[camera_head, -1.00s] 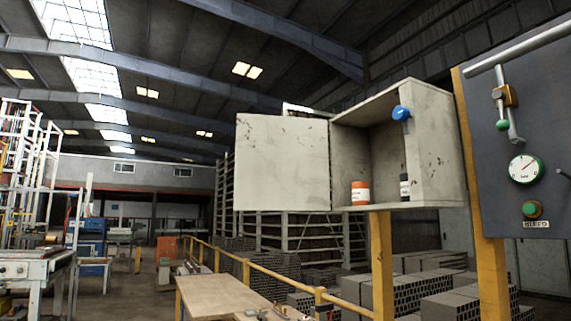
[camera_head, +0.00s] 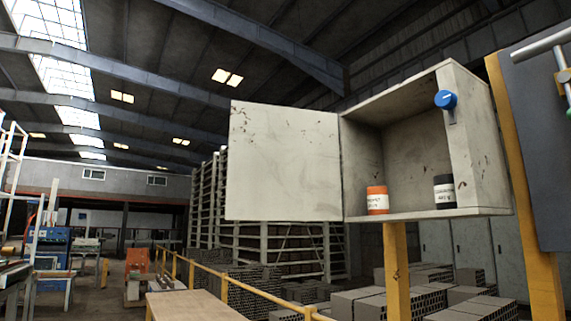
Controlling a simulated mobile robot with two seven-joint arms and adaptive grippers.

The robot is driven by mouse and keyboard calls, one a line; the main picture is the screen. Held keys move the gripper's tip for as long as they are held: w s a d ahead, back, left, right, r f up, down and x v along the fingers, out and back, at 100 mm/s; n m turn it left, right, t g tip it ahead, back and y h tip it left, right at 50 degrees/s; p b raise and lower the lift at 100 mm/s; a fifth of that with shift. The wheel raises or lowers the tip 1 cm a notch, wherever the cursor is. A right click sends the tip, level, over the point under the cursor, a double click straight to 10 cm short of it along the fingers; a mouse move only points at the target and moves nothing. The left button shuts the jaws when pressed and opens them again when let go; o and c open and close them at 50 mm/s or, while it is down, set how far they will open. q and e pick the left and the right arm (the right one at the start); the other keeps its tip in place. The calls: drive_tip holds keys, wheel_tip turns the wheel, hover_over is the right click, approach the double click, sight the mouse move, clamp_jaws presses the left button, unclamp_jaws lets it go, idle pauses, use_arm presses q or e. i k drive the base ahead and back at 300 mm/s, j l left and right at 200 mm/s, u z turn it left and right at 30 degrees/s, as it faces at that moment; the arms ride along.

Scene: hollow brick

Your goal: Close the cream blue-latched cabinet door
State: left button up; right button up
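The cream cabinet (camera_head: 477,140) stands on a yellow post, right of centre in the head view. Its door (camera_head: 284,163) is swung wide open to the left, hinged on the cabinet's left edge. The blue latch (camera_head: 446,100) is on the cabinet's right front edge. Inside, an orange container (camera_head: 377,200) and a dark container (camera_head: 444,191) with white labels stand on the cabinet floor. Neither of my grippers shows in the view.
A dark panel (camera_head: 538,140) with a grey bar stands close at the right, on a yellow post (camera_head: 527,200). A wooden table (camera_head: 190,306) is at the lower left of the cabinet. A yellow railing (camera_head: 235,290) and stacked hollow bricks (camera_head: 352,303) lie beyond. Open space shows before the door.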

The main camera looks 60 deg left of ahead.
sight(284, 163)
drive_tip(key=j+z, duration=0.1)
drive_tip(key=j, duration=0.5)
drive_tip(key=k+j+z, duration=0.1)
drive_tip(key=j, duration=0.5)
drive_tip(key=k+j+z, duration=0.15)
drive_tip(key=j, duration=0.45)
drive_tip(key=j+z, duration=0.1)
drive_tip(key=j, duration=0.5)
drive_tip(key=k+j+z, duration=0.1)
drive_tip(key=j, duration=0.45)
drive_tip(key=k+j+z, duration=0.1)
drive_tip(key=j, duration=0.45)
drive_tip(key=k+j+z, duration=0.1)
drive_tip(key=k+j, duration=0.2)
drive_tip(key=j, duration=0.25)
drive_tip(key=k+j+z, duration=0.15)
drive_tip(key=j, duration=0.4)
